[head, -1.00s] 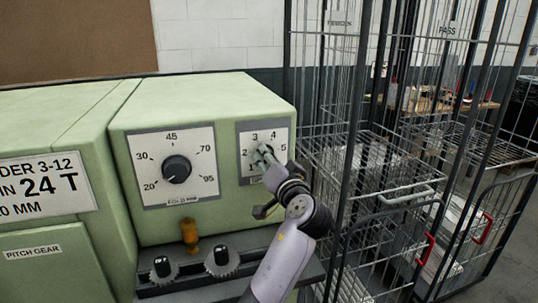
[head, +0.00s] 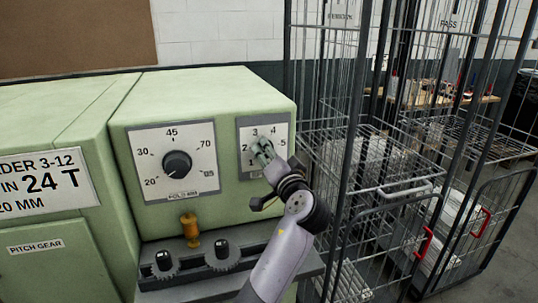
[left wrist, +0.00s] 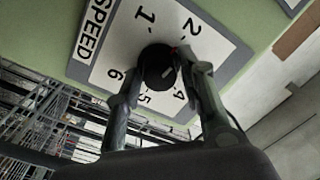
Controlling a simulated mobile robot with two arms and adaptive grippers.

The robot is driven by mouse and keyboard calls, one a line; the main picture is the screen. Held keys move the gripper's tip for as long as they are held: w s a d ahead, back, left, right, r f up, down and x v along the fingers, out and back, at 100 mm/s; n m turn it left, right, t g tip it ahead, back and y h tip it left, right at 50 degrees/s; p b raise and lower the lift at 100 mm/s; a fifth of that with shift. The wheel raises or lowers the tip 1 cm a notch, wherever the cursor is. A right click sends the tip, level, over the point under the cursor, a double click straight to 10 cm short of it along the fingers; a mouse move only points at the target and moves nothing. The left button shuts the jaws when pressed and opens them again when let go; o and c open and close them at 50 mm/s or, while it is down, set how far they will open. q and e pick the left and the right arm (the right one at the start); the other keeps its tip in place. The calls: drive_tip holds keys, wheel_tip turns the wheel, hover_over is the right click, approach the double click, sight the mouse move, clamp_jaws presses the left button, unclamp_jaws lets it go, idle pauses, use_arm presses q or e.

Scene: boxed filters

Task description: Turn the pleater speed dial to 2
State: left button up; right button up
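The pleater speed dial is a small black knob (left wrist: 158,68) on a white plate marked SPEED with numbers 1 to 6. The plate (head: 245,130) is on the right of the green machine's front. My left gripper (head: 261,147) is at the dial and hides most of it in the head view. In the left wrist view its two fingers (left wrist: 160,65) straddle the knob; whether both touch it is unclear. A short white mark on the knob is toward its lower right in that view; its exact reading is unclear. The 3 is hidden there. My right gripper is out of view.
A larger dial (head: 177,163) marked 20 to 95 is left of the speed plate. A shelf with two small black knobs (head: 221,249) and an amber fitting (head: 191,231) lies below. Wire cage trolleys (head: 400,190) stand close on the right.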

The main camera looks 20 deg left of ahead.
use_arm(q)
drive_tip(key=shift+o, duration=1.2)
drive_tip(key=shift+f, duration=0.1)
wheel_tip(320, 180, up, 10)
drive_tip(key=shift+a, duration=0.1)
